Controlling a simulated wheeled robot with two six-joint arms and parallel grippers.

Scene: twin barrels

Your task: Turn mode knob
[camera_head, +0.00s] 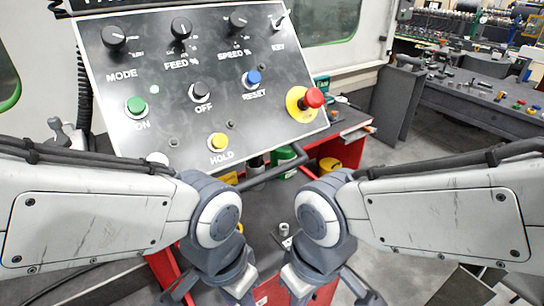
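The mode knob (114,37) is a black round knob at the upper left of a dark tilted control panel (215,90), above the label MODE. A light pointer mark on it points roughly right. Neither gripper is near it. My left gripper (210,290) hangs low at the bottom of the view, below the panel, with its fingers spread apart and nothing seen between them. My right gripper (328,290) hangs beside it, also with spread fingers and empty. The bottom edge of the view crops the fingertips of both.
The panel also has a feed knob (181,28), a speed knob (238,20), a key switch (279,21), green (136,106), black (201,91), blue (253,77) and yellow (218,141) buttons, and a red emergency stop (314,97). A red cart (338,150) stands below.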

